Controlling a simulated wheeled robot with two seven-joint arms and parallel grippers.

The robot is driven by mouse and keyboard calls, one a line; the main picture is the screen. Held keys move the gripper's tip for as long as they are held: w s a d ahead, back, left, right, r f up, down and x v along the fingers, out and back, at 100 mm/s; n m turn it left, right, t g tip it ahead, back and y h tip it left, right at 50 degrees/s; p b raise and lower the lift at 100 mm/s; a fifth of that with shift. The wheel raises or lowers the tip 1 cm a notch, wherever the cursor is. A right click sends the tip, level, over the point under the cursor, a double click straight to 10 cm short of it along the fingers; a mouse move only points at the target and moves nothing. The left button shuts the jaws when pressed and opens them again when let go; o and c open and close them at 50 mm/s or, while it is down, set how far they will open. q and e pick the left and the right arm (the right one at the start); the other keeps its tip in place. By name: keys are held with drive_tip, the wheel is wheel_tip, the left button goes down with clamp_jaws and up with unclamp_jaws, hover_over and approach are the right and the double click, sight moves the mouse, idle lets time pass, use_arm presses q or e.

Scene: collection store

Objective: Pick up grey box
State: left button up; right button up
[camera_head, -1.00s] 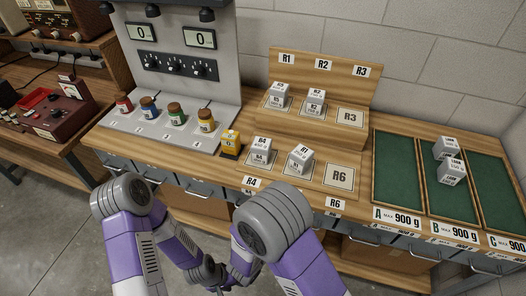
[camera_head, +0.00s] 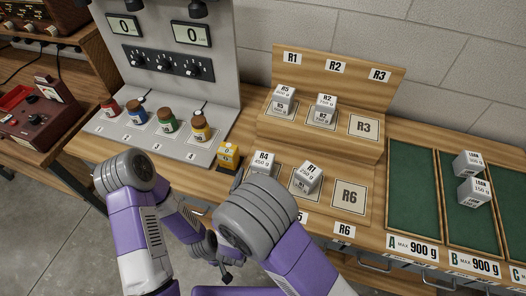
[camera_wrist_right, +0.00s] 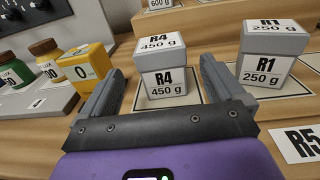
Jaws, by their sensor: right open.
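In the head view my right arm mostly hides that gripper. My left gripper (camera_head: 228,268) is low, in front of the bench; its jaws are unclear.
Grey boxes R5 (camera_head: 284,95) and R2 (camera_head: 325,106) stand on the upper step. A yellow block (camera_head: 228,156) is close left of R4, beside several coloured jars. Two LOAN boxes (camera_head: 473,190) stand on a green tray (camera_head: 413,205) at right. Slot R6 (camera_head: 349,195) is empty.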

sight(263, 163)
drive_tip(key=shift+x, duration=1)
drive_tip(key=shift+b+x, duration=0.5)
drive_tip(key=shift+x, duration=1.75)
drive_tip(key=shift+d, duration=0.1)
drive_tip(key=shift+c, duration=0.2)
drive_tip(key=c, duration=1.4)
